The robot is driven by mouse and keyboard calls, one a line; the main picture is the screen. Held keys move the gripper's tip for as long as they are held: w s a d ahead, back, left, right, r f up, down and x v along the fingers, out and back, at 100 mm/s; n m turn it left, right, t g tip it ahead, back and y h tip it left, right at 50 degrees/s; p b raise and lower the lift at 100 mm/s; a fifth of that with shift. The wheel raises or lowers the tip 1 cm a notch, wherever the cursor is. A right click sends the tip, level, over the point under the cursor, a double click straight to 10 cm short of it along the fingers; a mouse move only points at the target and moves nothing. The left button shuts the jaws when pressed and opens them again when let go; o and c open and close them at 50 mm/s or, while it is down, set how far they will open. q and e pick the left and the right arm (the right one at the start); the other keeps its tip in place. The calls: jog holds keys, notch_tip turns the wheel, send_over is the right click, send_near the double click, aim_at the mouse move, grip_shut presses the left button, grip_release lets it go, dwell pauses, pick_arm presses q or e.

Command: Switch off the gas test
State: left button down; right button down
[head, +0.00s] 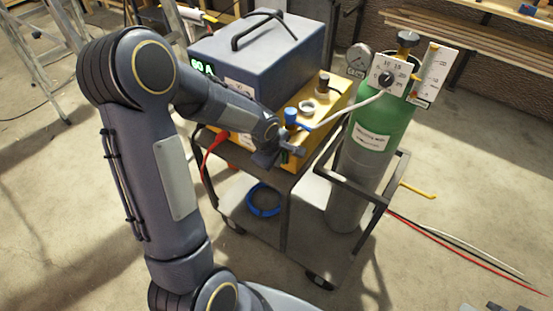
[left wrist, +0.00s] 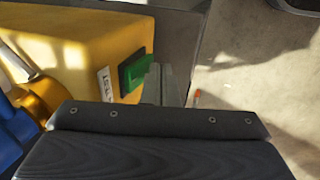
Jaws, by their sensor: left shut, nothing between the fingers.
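A green rocker switch (left wrist: 137,72) sits on the end face of the yellow unit (left wrist: 75,50), beside a white label (left wrist: 105,84) whose visible letters seem to read TEST. The yellow unit also shows in the head view (head: 315,137), on a cart. My left gripper (head: 294,150) is shut and empty at the unit's near end. In the left wrist view its fingers (left wrist: 162,86) stand just right of the switch and overlap its edge. I cannot tell whether they touch it. The switch is hidden behind the gripper in the head view. My right gripper is not in view.
A blue power source (head: 265,55) showing 60 A stands on the cart. A green gas cylinder (head: 377,135) with gauge and regulator stands at the right, with a white hose (head: 350,108) to the unit's blue fitting (head: 291,116). A red cable (head: 212,150) hangs left.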

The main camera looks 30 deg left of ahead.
pick_arm(q)
jog(key=b, duration=0.2)
jog(key=f+t+b, duration=0.1)
jog(key=b, duration=0.1)
jog(key=shift+w+f, duration=0.1)
jog(key=shift+w, duration=0.2)
jog(key=shift+r+p, duration=0.55)
jog(key=shift+r, duration=0.1)
jog(key=shift+r+p, duration=0.45)
jog(key=shift+r, duration=0.3)
jog(key=shift+s, duration=0.1)
